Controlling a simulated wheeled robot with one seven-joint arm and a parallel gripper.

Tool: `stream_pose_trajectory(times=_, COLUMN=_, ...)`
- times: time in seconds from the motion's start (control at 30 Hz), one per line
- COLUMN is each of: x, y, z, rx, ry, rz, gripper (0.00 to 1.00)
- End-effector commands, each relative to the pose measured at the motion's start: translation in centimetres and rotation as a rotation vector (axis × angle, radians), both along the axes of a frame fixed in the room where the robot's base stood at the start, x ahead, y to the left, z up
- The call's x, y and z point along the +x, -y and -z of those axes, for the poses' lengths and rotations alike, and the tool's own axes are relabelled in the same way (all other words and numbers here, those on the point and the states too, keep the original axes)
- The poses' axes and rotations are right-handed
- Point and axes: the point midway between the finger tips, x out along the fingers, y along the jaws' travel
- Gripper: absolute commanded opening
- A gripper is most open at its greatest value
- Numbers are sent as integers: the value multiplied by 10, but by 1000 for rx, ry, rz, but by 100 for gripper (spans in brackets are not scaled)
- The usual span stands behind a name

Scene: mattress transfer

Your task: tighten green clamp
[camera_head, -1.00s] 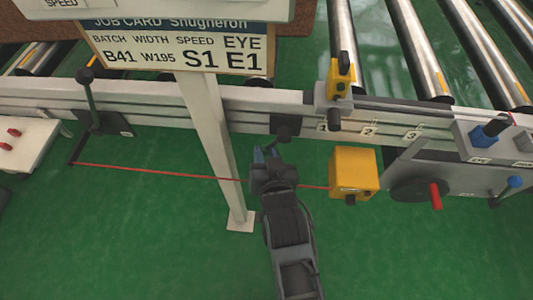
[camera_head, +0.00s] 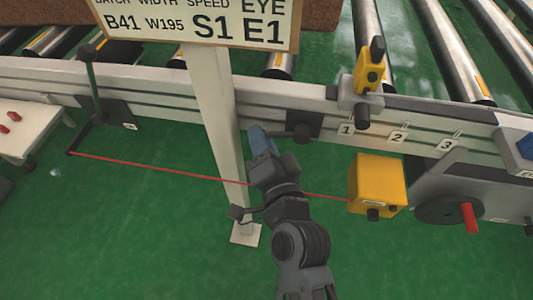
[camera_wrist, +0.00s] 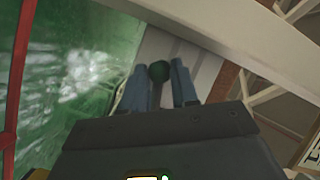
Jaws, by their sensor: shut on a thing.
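My gripper (camera_head: 262,142) has blue fingers and is at the rail, left of a dark clamp block (camera_head: 304,124). A dark lever runs from the block left toward my fingertips. In the wrist view, a dark green round knob (camera_wrist: 159,71) sits between the two blue fingers, and my gripper (camera_wrist: 160,85) is shut on it. In the head view the fingers hide the knob.
A sign post (camera_head: 215,110) stands just left of my gripper. A red cord (camera_head: 150,168) runs past my wrist to a yellow box (camera_head: 377,184). A yellow sensor (camera_head: 370,73) and a red crank handle (camera_head: 470,217) are to the right. Green floor lies open below.

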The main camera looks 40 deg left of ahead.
Motion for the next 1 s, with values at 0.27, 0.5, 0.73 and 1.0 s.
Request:
stream_pose_trajectory(times=0.27, x=-1, y=-1, z=-14, rx=188, ry=-114, rz=0, gripper=0)
stream_pose_trajectory(times=0.5, x=0, y=0, z=-24, rx=291, ry=-178, rz=1, gripper=0)
stream_pose_trajectory(times=0.73, x=1, y=0, z=-30, rx=339, ry=-206, rz=3, gripper=0)
stream_pose_trajectory(times=1.0, x=1, y=1, z=-31, rx=349, ry=-212, rz=3, gripper=0)
